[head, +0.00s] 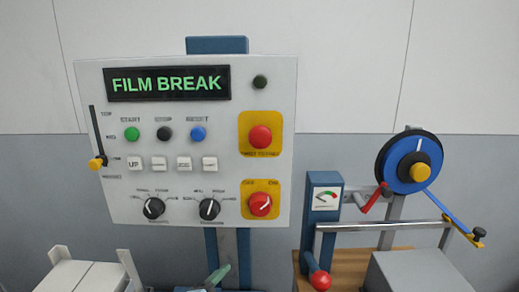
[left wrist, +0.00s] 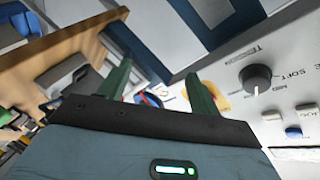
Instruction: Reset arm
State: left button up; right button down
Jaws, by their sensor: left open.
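A white control panel (head: 120,210) stands upright, with a display (head: 167,83) reading FILM BREAK in green. A blue button (head: 198,133) sits under a label that seems to read RESET. To the right, a blue and black disc (head: 408,162) with a yellow knob (head: 420,173) carries a blue arm (head: 448,212) slanting down right to a yellow tip. A red-handled lever (head: 373,198) is beside the disc. My left gripper (left wrist: 160,90) is open with nothing between its green fingers; a green fingertip (head: 217,277) shows below the panel in the head view. My right gripper is out of view.
The panel also has green and black buttons, white keys, two black dials (head: 210,209), a red mushroom button (head: 260,137) and a red rotary switch (head: 260,205). A blue gauge post (head: 324,215) and a red ball knob (head: 320,280) stand right of it.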

pick_arm(q)
jog(key=s+a+f+n+g+y, duration=0.1)
jog(key=s+a+f+n, duration=0.15)
jog(key=f, duration=0.35)
jog(key=s+a+f+n+g, duration=0.1)
jog(key=s+a+f+n, duration=0.1)
jog(key=s+f+n, duration=0.3)
jog(key=s+a+f+n+g+y, duration=0.1)
jog(key=s+a+f, duration=0.1)
jog(key=f, duration=0.6)
jog(key=s+a+f+n+g+y, duration=0.1)
jog(key=s+a+f+n, duration=0.1)
jog(key=s+a+f, duration=0.2)
jog(key=s+a+f+n+y, duration=0.1)
jog(key=s+a+f+n, duration=0.2)
jog(key=s+f, duration=0.3)
jog(key=s, duration=0.4)
jog(key=shift+s+a+f+g, duration=0.25)
jog(key=shift+a+f+g, duration=0.15)
jog(key=shift+n, duration=0.25)
